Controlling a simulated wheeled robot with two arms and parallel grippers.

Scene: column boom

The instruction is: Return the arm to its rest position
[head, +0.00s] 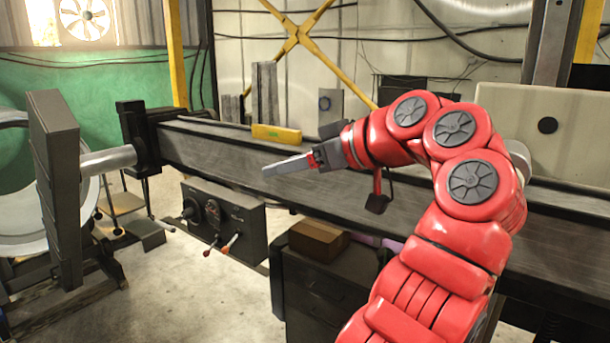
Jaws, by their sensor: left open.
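My left arm is red with dark grey round joint caps; it rises from the bottom and bends to the left at the top. My left gripper (275,168) points left, with pale grey fingers seen nearly edge-on. It is open and I see nothing between its fingers. In the picture it lies over the long dark boom (225,157); I cannot tell how far apart they are. My right gripper is not in view.
A yellow block (276,133) sits on the boom left of my wrist. Below are a control box with levers (228,218) and a brown box (318,239) on a dark cabinet (325,290). A metal drum (20,190) stands at left. Floor (205,300) is bare at lower left.

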